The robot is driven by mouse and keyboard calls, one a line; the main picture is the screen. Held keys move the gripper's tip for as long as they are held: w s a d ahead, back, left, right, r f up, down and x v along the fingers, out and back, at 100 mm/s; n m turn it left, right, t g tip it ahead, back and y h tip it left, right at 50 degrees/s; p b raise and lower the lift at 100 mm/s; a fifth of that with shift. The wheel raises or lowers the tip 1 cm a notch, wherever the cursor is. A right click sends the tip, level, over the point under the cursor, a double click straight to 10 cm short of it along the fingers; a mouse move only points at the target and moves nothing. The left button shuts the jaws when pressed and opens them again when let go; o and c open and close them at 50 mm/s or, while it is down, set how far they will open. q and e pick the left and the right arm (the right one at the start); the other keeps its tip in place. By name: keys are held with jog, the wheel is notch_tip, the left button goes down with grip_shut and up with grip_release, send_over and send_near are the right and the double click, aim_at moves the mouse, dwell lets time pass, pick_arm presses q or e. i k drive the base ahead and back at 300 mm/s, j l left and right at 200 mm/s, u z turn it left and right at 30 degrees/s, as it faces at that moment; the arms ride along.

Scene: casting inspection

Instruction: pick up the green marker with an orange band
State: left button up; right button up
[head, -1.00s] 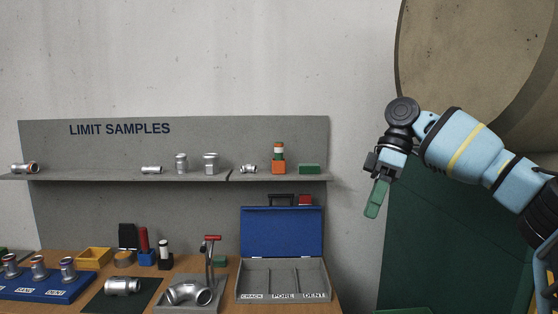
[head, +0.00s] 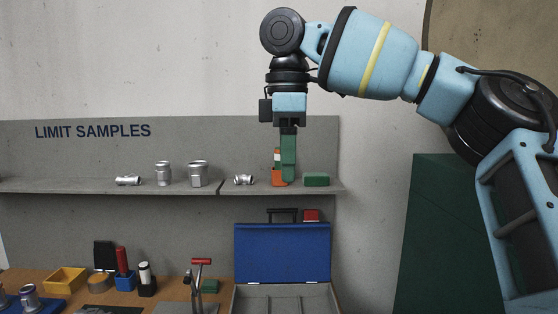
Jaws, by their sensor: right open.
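The green marker with an orange band (head: 277,158) stands upright in an orange block (head: 278,179) on the grey shelf, right of centre. Only its left edge shows; my right gripper covers the rest. My right gripper (head: 289,178) points straight down, its green fingers overlapping the marker and part of the block in the head view. It is open. I cannot tell whether the marker is between the fingers or behind them. My left gripper is not in view.
On the shelf (head: 80,187), a green block (head: 316,180) stands close on the right and a small metal fitting (head: 244,180) on the left. Below are a blue-lidded case (head: 283,252), a red marker (head: 122,261) and a black-and-white marker (head: 145,273).

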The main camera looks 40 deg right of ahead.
aim_at(277, 149)
jog(key=i+l, duration=0.55)
jog(key=l, duration=0.15)
jog(key=i+l, duration=0.55)
jog(key=l, duration=0.1)
